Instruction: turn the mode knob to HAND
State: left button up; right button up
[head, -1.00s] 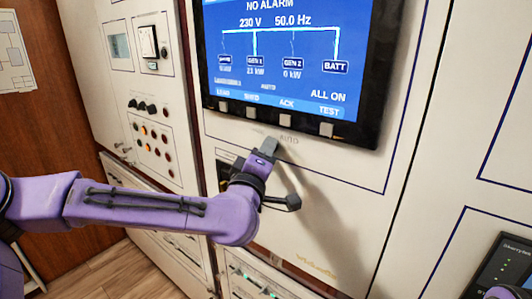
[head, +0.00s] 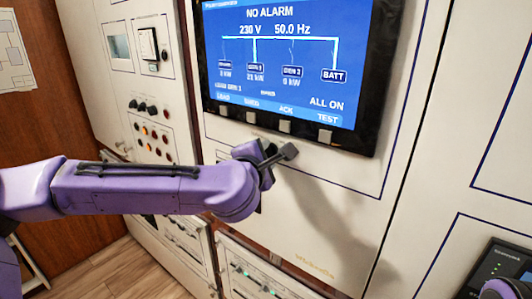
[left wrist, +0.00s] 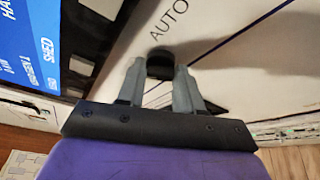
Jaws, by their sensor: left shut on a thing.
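The mode knob (left wrist: 160,62) is a dark round knob, seen in the left wrist view between my fingertips. An AUTO label (left wrist: 168,18) is printed on the white panel near it. My left gripper (left wrist: 160,67) is shut on the knob. In the head view my left gripper (head: 264,150) is at the panel just below the screen, and it hides the knob. The knob's pointer cannot be made out. My right gripper is not in view; only a bit of my purple right arm shows at the bottom right corner.
The blue screen (head: 285,55) reads NO ALARM, with a row of square buttons (head: 284,126) close above my left gripper. In the left wrist view, cut-off screen text starts with HA. A panel with small knobs and lamps (head: 150,130) stands at left.

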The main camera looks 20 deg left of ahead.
pick_arm(q)
jog(key=shift+n+g, duration=0.3)
jog(key=shift+n, duration=0.3)
dwell(0.3)
jog(key=o, duration=1)
jog(key=b+v, duration=0.1)
jog(key=v, duration=0.4)
jog(key=b+v, duration=0.2)
jog(key=v, duration=0.3)
jog(key=shift+s+a+r, duration=0.1)
jog(key=shift+s+a, duration=0.1)
jog(key=shift+s, duration=0.1)
